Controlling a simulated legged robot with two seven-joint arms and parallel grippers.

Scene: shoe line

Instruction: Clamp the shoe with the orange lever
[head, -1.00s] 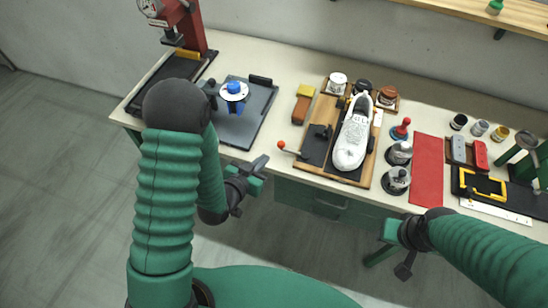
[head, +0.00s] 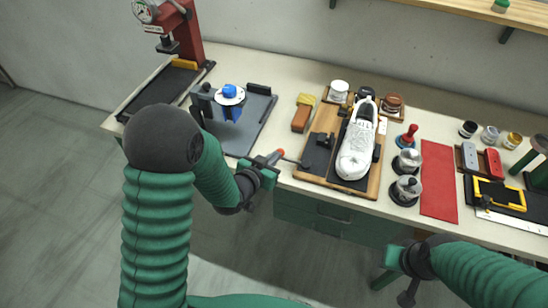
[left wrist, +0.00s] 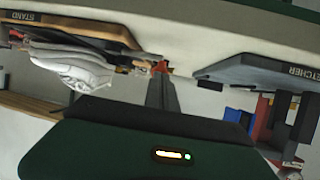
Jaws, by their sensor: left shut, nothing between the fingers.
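The white shoe (head: 356,148) lies on a wooden stand (head: 374,180) with a dark pad. It also shows, seen from low and upside down, in the left wrist view (left wrist: 75,68). The lever's orange knob (head: 281,152) sticks out past the stand's left side on a dark rod. My left gripper (head: 273,158) is shut and empty, its tips right beside the knob. In the left wrist view the knob (left wrist: 160,67) shows just beyond the fingertips; whether they touch is unclear. My right gripper (head: 392,257) hangs below the table's front edge, its fingers too small to judge.
A brush (head: 302,112) lies near the stand. Jars (head: 406,188) and a red mat (head: 438,180) are to its right.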

